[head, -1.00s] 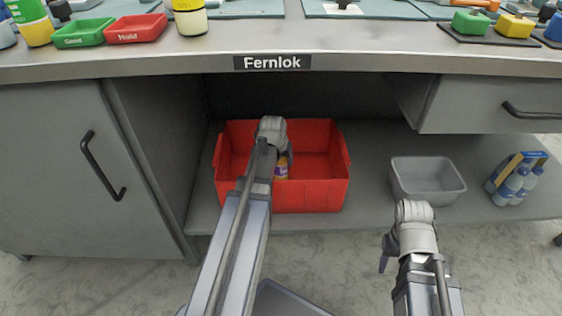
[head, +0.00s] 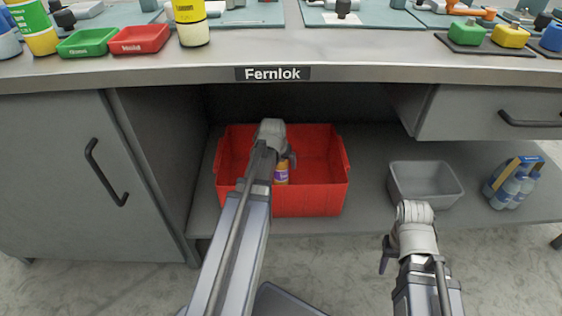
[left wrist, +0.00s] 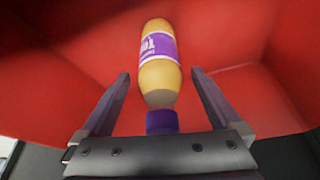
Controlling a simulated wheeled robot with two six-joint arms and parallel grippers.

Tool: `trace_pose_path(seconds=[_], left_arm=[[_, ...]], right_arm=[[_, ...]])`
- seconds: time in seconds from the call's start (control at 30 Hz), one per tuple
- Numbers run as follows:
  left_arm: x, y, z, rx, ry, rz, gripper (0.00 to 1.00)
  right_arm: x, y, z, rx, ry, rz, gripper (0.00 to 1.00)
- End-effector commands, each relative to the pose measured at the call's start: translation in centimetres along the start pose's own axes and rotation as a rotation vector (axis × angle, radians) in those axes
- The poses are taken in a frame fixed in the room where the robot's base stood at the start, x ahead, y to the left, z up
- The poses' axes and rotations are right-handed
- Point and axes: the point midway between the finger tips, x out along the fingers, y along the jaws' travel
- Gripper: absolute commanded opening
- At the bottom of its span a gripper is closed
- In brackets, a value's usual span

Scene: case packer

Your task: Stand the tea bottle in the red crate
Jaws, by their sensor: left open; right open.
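The tea bottle (head: 281,174) is yellow-orange with a purple label and stands inside the red crate (head: 312,203) on the low shelf. In the left wrist view the bottle (left wrist: 160,72) has its purple cap toward my gripper and its base toward the crate floor. My left gripper (left wrist: 161,76) is open, its fingers on either side of the bottle with a gap at each side. In the head view my left gripper (head: 282,160) is over the crate and hides the bottle's top. My right gripper (head: 386,262) is open and empty in front of the shelf.
A grey bin (head: 425,186) and a pack of blue bottles (head: 512,184) stand right of the crate on the shelf. The worktop edge (head: 400,70) overhangs the shelf. A cabinet (head: 80,180) is at the left, a drawer (head: 490,112) at the upper right.

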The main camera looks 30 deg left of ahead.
Motion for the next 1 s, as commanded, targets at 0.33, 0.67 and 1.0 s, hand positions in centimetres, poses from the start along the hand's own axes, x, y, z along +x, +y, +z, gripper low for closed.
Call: trace_pose_path(seconds=[0.33, 0.67, 1.0], left_arm=[[-6.5, 0.0, -0.2, -0.001, 0.000, 0.000, 0.98], [-10.2, 0.0, -0.1, 0.000, 0.000, 0.000, 0.98], [-10.2, 0.1, 0.0, 0.002, -0.001, 0.001, 0.98]], right_arm=[[-6.0, 0.6, 0.4, 0.000, -0.004, 0.000, 0.50], [-9.4, 0.9, 0.6, -0.009, -0.004, 0.000, 0.50], [-9.3, 0.9, 0.6, -0.010, -0.004, 0.000, 0.50]])
